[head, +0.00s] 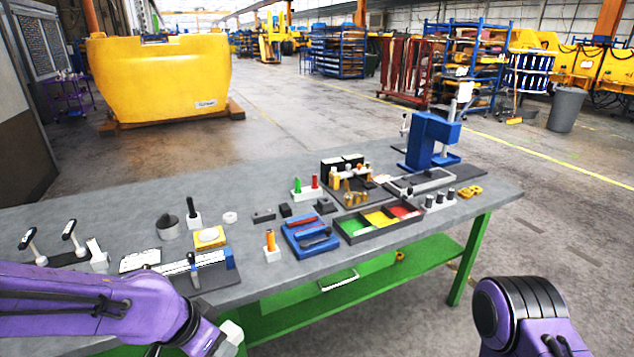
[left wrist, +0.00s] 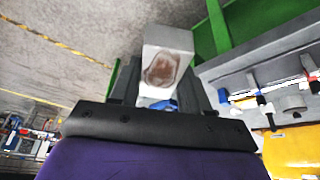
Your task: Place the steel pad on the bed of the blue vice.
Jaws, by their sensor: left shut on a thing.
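My left gripper (head: 222,342) is low at the near edge of the workbench, in front of it. It is shut on a pale grey block, which I take to be the steel pad (head: 233,333). In the left wrist view the pad (left wrist: 166,62) sticks out between the fingers of the left gripper (left wrist: 168,90), with a brown rusty patch on its face. The blue vice (head: 295,225) lies on the bench, to the right of and beyond the left gripper, well apart from the pad. My right arm shows at lower right, but its gripper is out of view.
The grey workbench (head: 110,200) carries a tri-colour tray (head: 345,236) right of the vice. An orange-topped holder (head: 271,250) stands left of the vice. A blue press (head: 432,135) stands at the back right. A green shelf (head: 420,262) lies under the bench.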

